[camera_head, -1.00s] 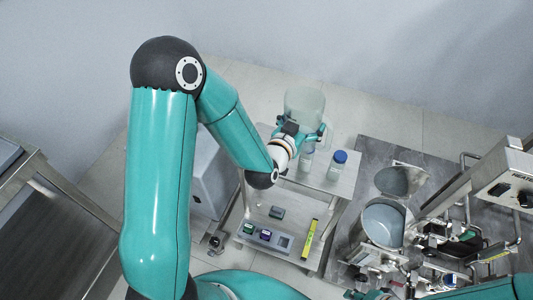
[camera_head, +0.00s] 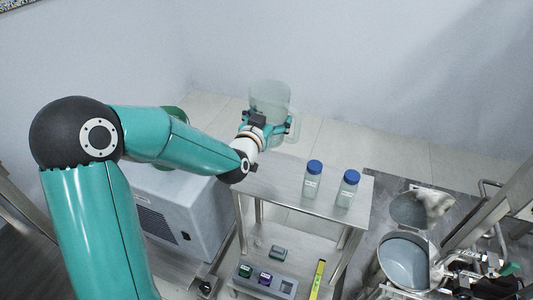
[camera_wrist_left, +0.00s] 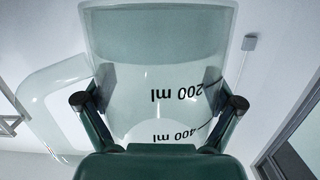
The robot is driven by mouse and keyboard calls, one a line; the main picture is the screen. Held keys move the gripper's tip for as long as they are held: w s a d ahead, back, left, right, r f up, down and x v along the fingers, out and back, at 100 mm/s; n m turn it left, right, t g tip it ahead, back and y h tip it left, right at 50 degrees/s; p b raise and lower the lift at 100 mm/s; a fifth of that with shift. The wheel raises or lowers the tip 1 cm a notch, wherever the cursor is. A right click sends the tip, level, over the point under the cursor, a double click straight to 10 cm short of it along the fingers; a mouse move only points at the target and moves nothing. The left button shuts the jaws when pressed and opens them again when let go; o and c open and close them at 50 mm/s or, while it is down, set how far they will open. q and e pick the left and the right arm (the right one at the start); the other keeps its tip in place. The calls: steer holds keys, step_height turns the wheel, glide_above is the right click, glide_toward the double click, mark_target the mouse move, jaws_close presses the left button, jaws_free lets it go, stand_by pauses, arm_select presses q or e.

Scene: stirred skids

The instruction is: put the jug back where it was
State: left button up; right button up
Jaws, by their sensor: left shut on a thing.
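The clear jug (camera_head: 270,97), with a handle on its right side, is in my left gripper (camera_head: 266,124) in the head view. The gripper is shut around its lower part, and the jug looks upright. It appears beyond the far left corner of the steel cart's top (camera_head: 262,183); its height above that is hard to tell. In the left wrist view the jug (camera_wrist_left: 160,75) fills the middle between the two fingers, its 200 ml and 400 ml marks reading upside down and its handle at the left. My right gripper is not in view.
Two blue-capped bottles (camera_head: 312,184) (camera_head: 347,192) stand on the cart top's right half; its left part is bare. The lower shelf holds a grey tray (camera_head: 288,287) with small blocks and a yellow level (camera_head: 318,279). A grey box (camera_head: 180,215) stands left; an open steel vessel (camera_head: 404,262) is right.

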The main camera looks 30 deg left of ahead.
arm_select(q)
step_height(320, 180, down, 12)
steer(key=shift+r+b, duration=0.2)
steer(key=shift+b, duration=0.7)
steer(key=shift+f+b, duration=0.65)
steer(key=shift+b, duration=0.3)
steer(key=o, duration=1.5)
steer(key=shift+r, duration=0.15)
